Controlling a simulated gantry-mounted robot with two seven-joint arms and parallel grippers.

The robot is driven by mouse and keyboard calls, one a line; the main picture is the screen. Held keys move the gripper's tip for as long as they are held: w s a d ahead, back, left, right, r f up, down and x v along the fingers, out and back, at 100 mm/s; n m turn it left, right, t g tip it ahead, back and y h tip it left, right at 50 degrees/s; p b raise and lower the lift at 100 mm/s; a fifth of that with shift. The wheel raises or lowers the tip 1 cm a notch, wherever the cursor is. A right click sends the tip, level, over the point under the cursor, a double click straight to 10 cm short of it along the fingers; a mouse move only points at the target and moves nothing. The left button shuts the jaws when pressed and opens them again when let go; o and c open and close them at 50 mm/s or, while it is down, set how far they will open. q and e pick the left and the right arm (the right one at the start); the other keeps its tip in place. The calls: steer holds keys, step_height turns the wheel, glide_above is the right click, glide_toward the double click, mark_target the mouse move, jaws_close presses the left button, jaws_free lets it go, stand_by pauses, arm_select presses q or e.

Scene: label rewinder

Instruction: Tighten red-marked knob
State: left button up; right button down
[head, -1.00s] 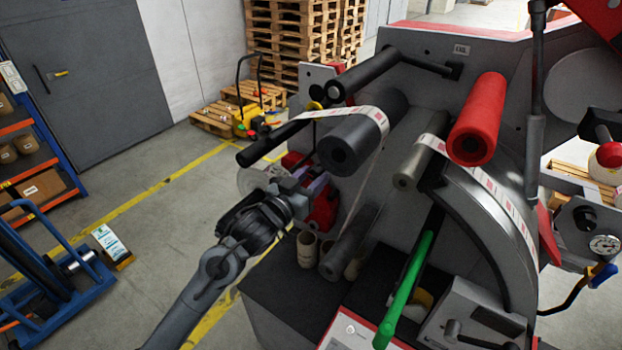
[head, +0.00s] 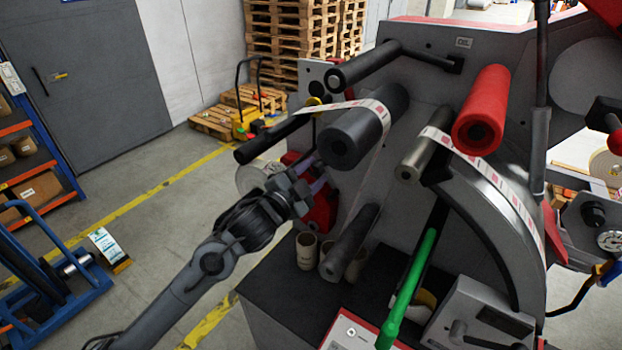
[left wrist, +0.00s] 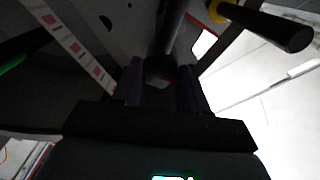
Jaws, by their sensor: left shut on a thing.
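My left gripper (head: 312,183) reaches in from the lower left to the left side of the label rewinder (head: 415,80), in front of a red part (head: 322,207). Its jaws are shut on a small dark rounded thing, seemingly the knob. In the left wrist view the dark knob (left wrist: 160,70) sits between the two purplish fingers (left wrist: 161,88). That view is very dark, and I cannot make out a red mark on it. In the head view the gripper hides the knob. My right gripper is not in view.
Black rollers (head: 362,128), a red roller (head: 482,110) and a green bar (head: 408,290) stick out near the arm. The printed label web (head: 345,105) runs over the rollers. Cardboard cores (head: 307,250) stand on the black shelf below.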

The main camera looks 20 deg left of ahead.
arm_select(q)
steer(key=m+b, duration=0.2)
steer(key=m, duration=0.2)
steer(key=shift+f, duration=0.15)
steer(key=shift+m+b, duration=0.4)
steer(key=shift+m, duration=0.1)
steer(key=o, duration=1.1)
steer(key=shift+c, duration=0.2)
steer(key=shift+s+a, duration=0.15)
steer(key=shift+s, duration=0.45)
steer(key=b+v, duration=0.2)
steer(key=v, duration=0.7)
steer(key=shift+s, duration=0.25)
